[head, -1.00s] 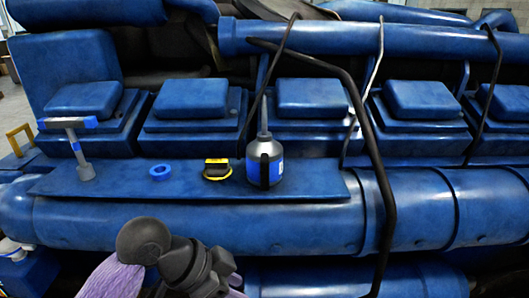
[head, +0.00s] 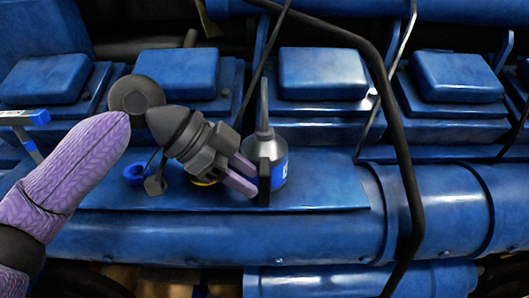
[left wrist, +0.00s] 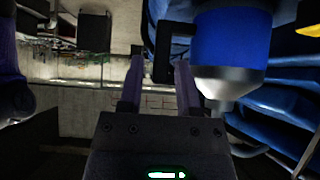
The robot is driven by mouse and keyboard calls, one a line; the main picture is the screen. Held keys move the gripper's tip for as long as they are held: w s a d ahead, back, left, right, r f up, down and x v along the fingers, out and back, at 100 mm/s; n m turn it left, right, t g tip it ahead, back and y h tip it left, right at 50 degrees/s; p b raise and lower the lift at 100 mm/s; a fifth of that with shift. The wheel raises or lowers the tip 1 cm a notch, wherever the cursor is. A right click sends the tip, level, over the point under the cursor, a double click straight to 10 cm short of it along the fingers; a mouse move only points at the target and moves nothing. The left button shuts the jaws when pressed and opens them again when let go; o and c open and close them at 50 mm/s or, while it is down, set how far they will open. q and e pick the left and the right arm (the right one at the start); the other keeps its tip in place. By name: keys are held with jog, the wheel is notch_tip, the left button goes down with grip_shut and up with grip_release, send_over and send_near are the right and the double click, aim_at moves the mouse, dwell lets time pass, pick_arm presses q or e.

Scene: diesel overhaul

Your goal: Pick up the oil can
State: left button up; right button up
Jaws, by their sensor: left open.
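In the left wrist view the can (left wrist: 230,42) appears upside down, to the right of the fingers. Its handle (left wrist: 163,50) shows between the tips of the left gripper (left wrist: 160,65) there; I cannot tell whether they touch it. My right gripper is out of view.
A blue ring (head: 136,175) lies on the ledge (head: 325,196) left of the can. A yellow-and-black item is mostly hidden under my gripper. A blue-headed tool (head: 27,118) stands at far left. A dark pipe (head: 398,130) runs down to the right of the can.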

aim_at(260, 201)
pick_arm(q)
jog(key=x, duration=0.3)
jog(key=shift+w, duration=0.15)
jog(key=shift+s+d+f, duration=0.15)
jog(key=shift+s, duration=0.05)
jog(key=shift+w, duration=0.15)
jog(key=c, duration=0.3)
grip_shut()
dwell(0.6)
